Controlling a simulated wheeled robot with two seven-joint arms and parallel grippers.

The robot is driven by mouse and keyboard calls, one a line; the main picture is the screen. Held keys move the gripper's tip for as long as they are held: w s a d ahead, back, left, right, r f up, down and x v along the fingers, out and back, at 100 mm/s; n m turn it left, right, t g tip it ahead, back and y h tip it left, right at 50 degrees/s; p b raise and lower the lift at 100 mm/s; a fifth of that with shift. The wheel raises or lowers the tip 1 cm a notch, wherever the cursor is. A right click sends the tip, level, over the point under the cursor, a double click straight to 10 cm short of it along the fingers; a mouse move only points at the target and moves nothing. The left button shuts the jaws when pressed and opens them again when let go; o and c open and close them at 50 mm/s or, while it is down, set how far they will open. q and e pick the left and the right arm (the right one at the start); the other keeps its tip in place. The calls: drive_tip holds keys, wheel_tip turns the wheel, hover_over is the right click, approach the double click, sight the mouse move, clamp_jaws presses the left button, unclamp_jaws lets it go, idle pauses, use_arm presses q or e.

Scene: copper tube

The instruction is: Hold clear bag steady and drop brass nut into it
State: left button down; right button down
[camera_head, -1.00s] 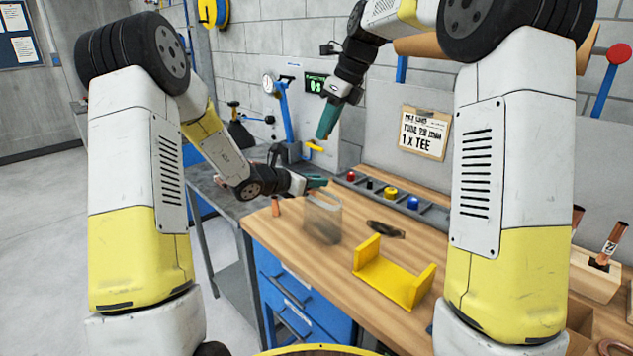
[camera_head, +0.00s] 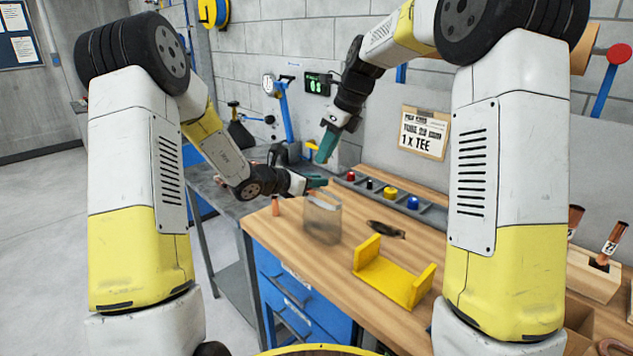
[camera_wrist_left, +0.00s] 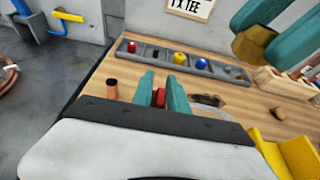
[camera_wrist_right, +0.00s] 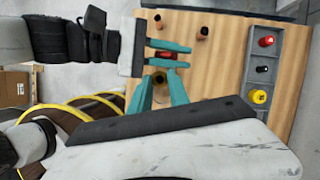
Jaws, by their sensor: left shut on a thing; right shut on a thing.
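The clear bag (camera_head: 322,220) hangs upright below my left gripper (camera_head: 318,182), just above the bench, and looks grey and blurred. My left gripper is shut on a red part at the bag's top, seen between its fingers in the left wrist view (camera_wrist_left: 160,98) and the right wrist view (camera_wrist_right: 166,56). My right gripper (camera_head: 325,154) is above the left one, pointing down. It is shut on the brass nut (camera_wrist_left: 255,42), which also shows between its fingertips in the right wrist view (camera_wrist_right: 158,78). The nut is apart from the bag; the bag's opening is unclear.
A grey tray (camera_head: 435,214) with red, black, yellow and blue parts lies behind the bag. A yellow cradle (camera_head: 392,280) stands to the right, near a dark piece (camera_head: 386,229). A short copper tube (camera_head: 275,206) stands left of the bag.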

wheel_tip(320, 180, down, 7)
drive_tip(key=shift+r, duration=0.15)
idle(0.6)
drive_tip(key=c, duration=1.2)
unclamp_jaws()
drive_tip(key=shift+o, duration=0.2)
drive_tip(key=v, duration=1.2)
use_arm(q)
drive_tip(key=c, duration=1.2)
unclamp_jaws()
drive_tip(key=shift+c, duration=0.2)
